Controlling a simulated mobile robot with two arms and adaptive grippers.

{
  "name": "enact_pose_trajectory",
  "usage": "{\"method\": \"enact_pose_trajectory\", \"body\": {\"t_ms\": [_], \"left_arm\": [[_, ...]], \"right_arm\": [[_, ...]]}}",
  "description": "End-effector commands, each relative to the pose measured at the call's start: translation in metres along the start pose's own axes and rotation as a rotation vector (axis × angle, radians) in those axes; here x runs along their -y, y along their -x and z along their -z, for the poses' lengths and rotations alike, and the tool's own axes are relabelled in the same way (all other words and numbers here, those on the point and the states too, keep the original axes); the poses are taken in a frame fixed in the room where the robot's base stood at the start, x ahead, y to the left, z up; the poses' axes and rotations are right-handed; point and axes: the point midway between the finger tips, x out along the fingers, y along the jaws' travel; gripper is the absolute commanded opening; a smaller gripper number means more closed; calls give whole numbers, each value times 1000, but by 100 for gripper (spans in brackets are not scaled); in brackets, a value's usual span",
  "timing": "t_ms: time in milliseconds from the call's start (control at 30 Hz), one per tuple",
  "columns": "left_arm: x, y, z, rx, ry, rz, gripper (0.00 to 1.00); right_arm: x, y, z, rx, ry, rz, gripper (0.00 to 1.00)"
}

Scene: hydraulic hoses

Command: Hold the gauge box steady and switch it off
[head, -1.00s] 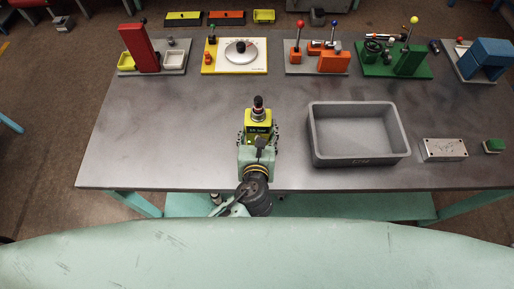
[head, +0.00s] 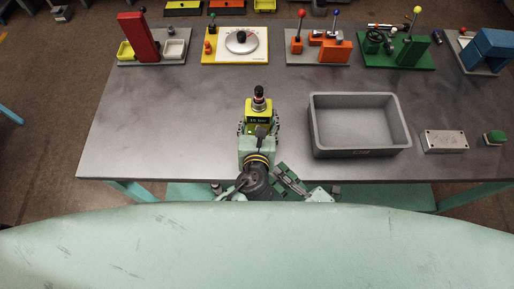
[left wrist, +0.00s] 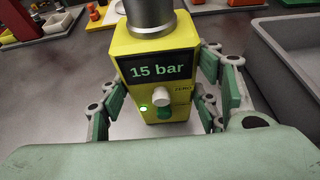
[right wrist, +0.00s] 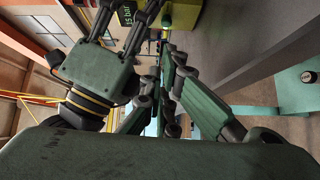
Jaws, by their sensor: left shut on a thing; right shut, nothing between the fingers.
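The gauge box (head: 259,117) is yellow-green with a dark, round-topped fitting on top. It stands upright on the grey table. My left gripper (head: 258,130) is shut around it, one finger on each side. My right gripper (head: 287,178) is shut and empty at the table's front edge, right of my left wrist and apart from the box. It also shows in the right wrist view (right wrist: 172,75).
A grey open bin (head: 360,148) stands right of the box. Farther right are a metal block (head: 445,141) and a green-topped item (head: 495,138). Several coloured fixtures line the back, including a white dial panel (head: 241,42). The table left of the box is clear.

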Motion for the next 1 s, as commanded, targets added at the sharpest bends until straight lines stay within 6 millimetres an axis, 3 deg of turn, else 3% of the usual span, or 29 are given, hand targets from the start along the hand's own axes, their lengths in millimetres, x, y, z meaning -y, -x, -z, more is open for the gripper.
{"method": "enact_pose_trajectory", "body": {"t_ms": [533,1000], "left_arm": [[0,0,-1,1,0,1,21],[0,0,-1,1,0,1,21]], "right_arm": [[1,-5,-8,16,55,0,0],[0,-82,-9,17,54,0,0]]}}
